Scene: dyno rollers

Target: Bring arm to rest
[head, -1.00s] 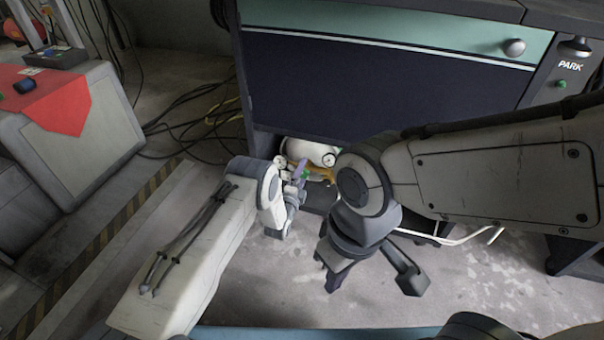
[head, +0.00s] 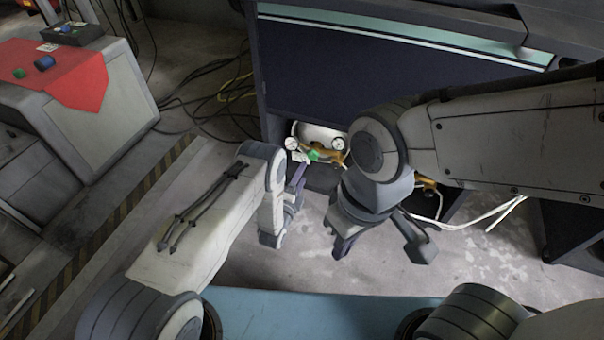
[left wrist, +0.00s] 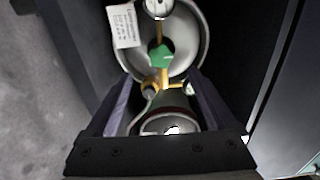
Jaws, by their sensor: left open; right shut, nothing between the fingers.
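My left gripper (head: 297,178) is open, with purple-grey fingers, in front of the cabinet's low opening in the head view. Its fingertips are just below a green knob (head: 313,155) on brass fittings before a white tank (head: 318,133). In the left wrist view, nothing is gripped between the two spread fingers (left wrist: 162,95); the green knob (left wrist: 160,56) shows ahead, beyond them. My right gripper (head: 341,246) is shut and empty, pointing down over the floor, lower and to the right of the left one. The right forearm crosses in front of the cabinet.
The dark cabinet (head: 390,75) has a teal strip at the top. White hoses (head: 470,222) run at the right of the opening. Cables lie on the floor at left. A grey console (head: 95,115) with a red cloth stands at left.

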